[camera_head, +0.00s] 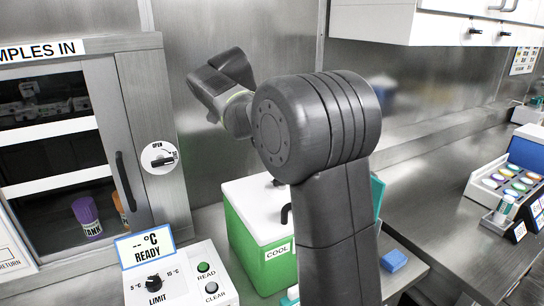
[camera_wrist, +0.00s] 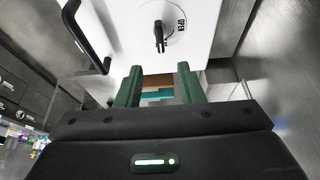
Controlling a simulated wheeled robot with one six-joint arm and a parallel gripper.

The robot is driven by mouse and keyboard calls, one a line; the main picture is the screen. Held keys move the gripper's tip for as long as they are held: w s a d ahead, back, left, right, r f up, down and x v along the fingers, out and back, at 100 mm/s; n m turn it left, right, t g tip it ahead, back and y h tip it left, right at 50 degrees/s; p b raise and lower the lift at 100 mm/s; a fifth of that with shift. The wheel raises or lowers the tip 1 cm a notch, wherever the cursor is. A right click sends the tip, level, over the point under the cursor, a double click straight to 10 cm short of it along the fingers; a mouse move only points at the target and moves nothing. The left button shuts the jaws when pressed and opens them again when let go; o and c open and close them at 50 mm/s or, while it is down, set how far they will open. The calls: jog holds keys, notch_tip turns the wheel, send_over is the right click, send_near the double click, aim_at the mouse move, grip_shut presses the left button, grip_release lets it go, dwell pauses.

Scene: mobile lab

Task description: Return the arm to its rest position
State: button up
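My arm (camera_head: 338,220) is raised in the middle of the head view, its upper end bent left toward the sample cabinet. In the head view its wrist is a dark shape at the upper left of the arm, and the fingertips cannot be made out. In the wrist view my gripper (camera_wrist: 158,88) shows two green fingers standing apart. Nothing is held between them; teal and brown surfaces show through the gap. Beyond the fingers is a white surface with a black knob (camera_wrist: 160,38) marked OPEN and a black bar handle (camera_wrist: 84,32) at upper left.
A green cool box (camera_head: 248,262) and a control panel (camera_head: 185,281) stand below. A wall cupboard (camera_head: 455,30) hangs upper right, above the worktop (camera_head: 440,220).

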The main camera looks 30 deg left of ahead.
jog(key=shift+v, duration=0.8)
jog(key=shift+f, duration=0.15)
jog(key=x, duration=1.3)
jog(key=shift+w+d+f, duration=0.2)
jog(key=shift+w+f, duration=0.05)
